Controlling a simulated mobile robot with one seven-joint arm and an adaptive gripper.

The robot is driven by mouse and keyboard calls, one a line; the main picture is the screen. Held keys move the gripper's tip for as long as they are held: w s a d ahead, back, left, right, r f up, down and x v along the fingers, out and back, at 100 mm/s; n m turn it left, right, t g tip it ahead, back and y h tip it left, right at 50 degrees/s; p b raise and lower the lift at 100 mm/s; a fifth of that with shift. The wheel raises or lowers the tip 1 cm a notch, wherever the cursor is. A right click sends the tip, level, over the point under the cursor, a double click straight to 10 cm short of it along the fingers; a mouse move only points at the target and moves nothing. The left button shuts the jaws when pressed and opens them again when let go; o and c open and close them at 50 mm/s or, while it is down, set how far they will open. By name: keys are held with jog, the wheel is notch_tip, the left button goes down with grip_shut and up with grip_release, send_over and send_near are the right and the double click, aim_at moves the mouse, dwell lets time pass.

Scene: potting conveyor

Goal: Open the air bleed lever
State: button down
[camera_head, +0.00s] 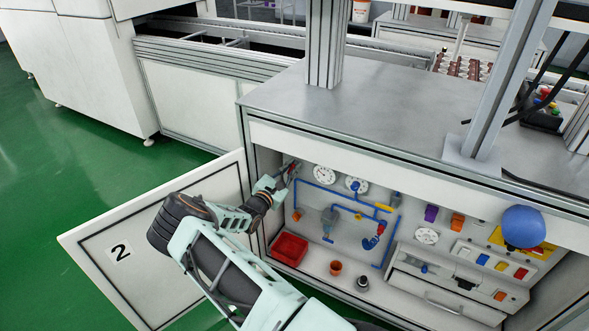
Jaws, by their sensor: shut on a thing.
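My gripper (286,178) reaches into the upper left of the open cabinet, at the back panel (345,235). Its fingers are shut on a small red lever (292,168) beside the left end of the blue piping (300,195). The fingers hide most of this lever, so its exact angle cannot be told. No label shows that names it as the air bleed lever.
The cabinet door (150,245), marked 2, stands open at left, behind my arm. A blue ball-like thing (522,226) is at right.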

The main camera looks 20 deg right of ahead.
jog(key=shift+w+a+r+n, duration=0.1)
jog(key=shift+w+a+n, duration=0.2)
jog(key=shift+n, duration=0.8)
jog(key=shift+w+a+n, duration=0.15)
jog(key=shift+w+n, duration=0.1)
jog(key=shift+n, duration=0.85)
jog(key=c, duration=2)
grip_release()
jog(key=shift+a, duration=0.1)
jog(key=v, duration=1.2)
jog(key=shift+s+r, duration=0.1)
